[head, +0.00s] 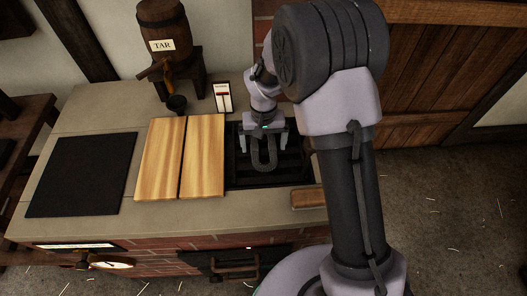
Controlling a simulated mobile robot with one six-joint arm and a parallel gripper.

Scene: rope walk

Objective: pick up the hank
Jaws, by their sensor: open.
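A dark grey, U-shaped loop, which looks like the hank (264,167), shows below my gripper (264,146), over a black recessed grate (240,178) in the counter top. My gripper points down with its two fingers apart, one on each side of the loop. The loop's upper part is hidden under my gripper. I cannot tell whether the fingers touch it.
Two pale wooden boards (159,160) lie left of the grate, and a black mat (82,175) lies farther left. A TAR barrel (165,30), a small dark cup (177,103) and a white card stand (222,97) are behind. A wooden block (307,197) sits at the front right.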

